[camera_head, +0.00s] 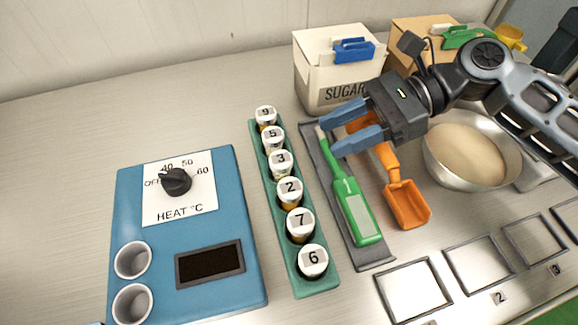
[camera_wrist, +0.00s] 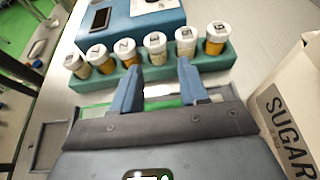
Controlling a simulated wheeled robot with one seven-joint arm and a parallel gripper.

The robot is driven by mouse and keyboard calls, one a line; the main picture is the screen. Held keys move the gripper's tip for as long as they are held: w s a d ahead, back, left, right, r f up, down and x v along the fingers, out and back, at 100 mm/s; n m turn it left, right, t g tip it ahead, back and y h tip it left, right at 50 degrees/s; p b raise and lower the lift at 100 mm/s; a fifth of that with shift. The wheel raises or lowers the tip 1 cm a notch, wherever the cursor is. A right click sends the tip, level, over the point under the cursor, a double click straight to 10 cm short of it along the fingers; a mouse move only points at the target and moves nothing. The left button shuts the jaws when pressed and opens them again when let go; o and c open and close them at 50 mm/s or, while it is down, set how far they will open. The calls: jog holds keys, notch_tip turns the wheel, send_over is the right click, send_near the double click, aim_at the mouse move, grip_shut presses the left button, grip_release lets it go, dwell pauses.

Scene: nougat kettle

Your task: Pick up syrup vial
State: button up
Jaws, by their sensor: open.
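In the wrist view the open fingers (camera_wrist: 158,68) point at the rack's middle, with vials 2 and 3 beyond the tips. Which vial holds syrup cannot be told.
A green-handled tool (camera_head: 357,211) lies on a grey tray (camera_head: 374,258) beneath my gripper. An orange scoop (camera_head: 406,203) and a metal bowl (camera_head: 452,176) are right. A sugar box (camera_head: 315,88) stands behind. The blue heater (camera_head: 218,281) is left of the rack.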

aim_at(290, 156)
jog(key=shift+s+a+f+g, duration=0.1)
jog(key=shift+s+a+g, duration=0.1)
jog(key=shift+a, duration=0.25)
jog(key=shift+s+a+f+g, duration=0.1)
jog(key=shift+s+a, duration=0.05)
jog(key=shift+a, duration=0.25)
jog(key=shift+p+x, duration=0.3)
jog(key=shift+x, duration=3.2)
jog(key=shift+s+r, duration=0.1)
jog(key=shift+c, duration=0.4)
jog(key=c, duration=0.6)
